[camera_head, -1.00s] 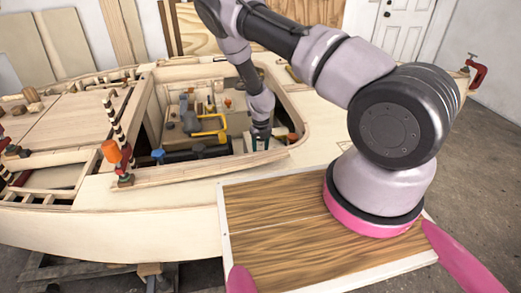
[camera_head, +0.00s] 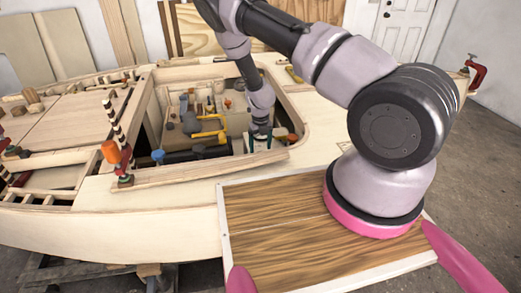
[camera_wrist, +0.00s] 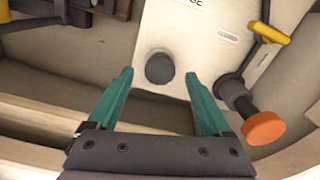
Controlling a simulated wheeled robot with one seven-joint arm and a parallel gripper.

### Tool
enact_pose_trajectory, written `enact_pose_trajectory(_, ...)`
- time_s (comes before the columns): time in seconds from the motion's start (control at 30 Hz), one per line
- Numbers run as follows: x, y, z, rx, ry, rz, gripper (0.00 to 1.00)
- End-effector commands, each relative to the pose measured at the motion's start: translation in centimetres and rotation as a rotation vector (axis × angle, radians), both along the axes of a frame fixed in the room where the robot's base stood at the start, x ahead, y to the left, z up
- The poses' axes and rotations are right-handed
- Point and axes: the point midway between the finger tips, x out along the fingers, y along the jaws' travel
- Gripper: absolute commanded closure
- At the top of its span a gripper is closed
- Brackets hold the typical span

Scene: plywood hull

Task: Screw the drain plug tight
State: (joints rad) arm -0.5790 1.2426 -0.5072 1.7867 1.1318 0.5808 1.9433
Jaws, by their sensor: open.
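In the wrist view, a dark grey round knob (camera_wrist: 160,69), which looks like the drain plug, stands on a pale panel (camera_wrist: 185,40) with partly cut-off lettering at its top edge. My gripper (camera_wrist: 160,76) is open, its two green fingers apart. The knob shows between the fingertips, near their far ends; I cannot tell the height gap, and no contact shows. In the head view my gripper (camera_head: 257,144) reaches down into the open cockpit of the wooden hull, and the knob cannot be made out there.
A valve with an orange knob (camera_wrist: 263,128) stands close to the right finger. A yellow handle (camera_wrist: 268,32) is at the upper right. Wooden ledges (camera_wrist: 60,115) lie at the left.

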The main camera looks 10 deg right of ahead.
Motion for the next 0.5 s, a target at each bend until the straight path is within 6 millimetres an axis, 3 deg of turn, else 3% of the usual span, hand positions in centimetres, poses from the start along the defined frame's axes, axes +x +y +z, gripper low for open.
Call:
enact_pose_trajectory(0.3,0.1,0.0,6.5,0.001,-0.004,-0.001,0.17)
enact_pose_trajectory(0.5,0.1,0.0,8.6,0.001,-0.003,0.000,0.17)
